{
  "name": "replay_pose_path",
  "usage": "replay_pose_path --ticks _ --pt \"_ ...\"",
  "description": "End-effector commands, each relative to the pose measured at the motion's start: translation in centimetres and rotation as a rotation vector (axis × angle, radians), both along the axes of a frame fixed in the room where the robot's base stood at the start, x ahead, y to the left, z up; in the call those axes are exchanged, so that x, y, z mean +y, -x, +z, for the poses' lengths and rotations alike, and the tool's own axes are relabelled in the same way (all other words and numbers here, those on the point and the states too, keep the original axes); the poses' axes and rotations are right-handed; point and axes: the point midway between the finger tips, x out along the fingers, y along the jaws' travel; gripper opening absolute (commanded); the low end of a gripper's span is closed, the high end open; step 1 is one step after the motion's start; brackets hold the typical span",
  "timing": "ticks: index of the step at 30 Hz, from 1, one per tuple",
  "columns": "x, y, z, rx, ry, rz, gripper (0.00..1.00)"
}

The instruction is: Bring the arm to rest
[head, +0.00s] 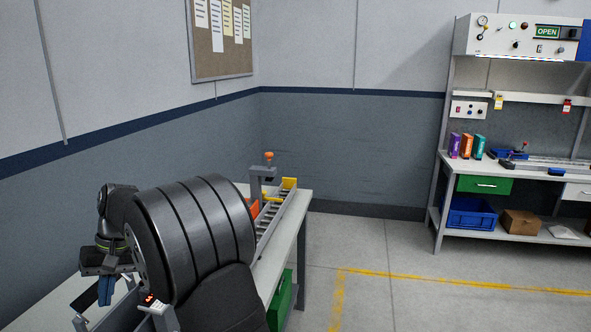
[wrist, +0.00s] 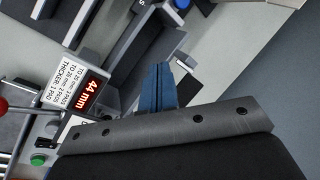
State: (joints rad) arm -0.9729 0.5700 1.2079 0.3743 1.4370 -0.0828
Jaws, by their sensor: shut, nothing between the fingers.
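My gripper (head: 105,296) is at the lower left of the head view, pointing down over the near end of the bench. In the wrist view its blue fingers (wrist: 160,84) lie together, side by side, with nothing between them. The fingertips are close to a grey metal fixture on the bench; I cannot tell whether they touch it. A large dark ribbed body, which looks like part of my own arm, hides much of the bench in the head view.
A label with a red "44 mm" display (wrist: 93,88) stands beside the fingers, near a green button (wrist: 38,160). A roller track (head: 272,228) runs along the bench (head: 301,205). A shelved workstation (head: 468,172) stands at the right. The floor between is clear, with yellow lines.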

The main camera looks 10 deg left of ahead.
Motion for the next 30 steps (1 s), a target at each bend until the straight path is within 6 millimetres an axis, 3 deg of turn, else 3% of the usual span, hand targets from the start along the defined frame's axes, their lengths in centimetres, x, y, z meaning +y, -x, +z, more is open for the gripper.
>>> replay_pose_path --ticks 12,26,27,30 --pt "0.5 1.8 1.0 -0.037 0.115 -0.193 0.00" --pt "0.5 2.1 1.2 -0.048 0.136 -0.236 0.00" --pt "0.5 2.1 1.2 -0.048 0.136 -0.236 0.02" --pt "0.5 2.1 1.2 -0.048 0.136 -0.236 0.22"
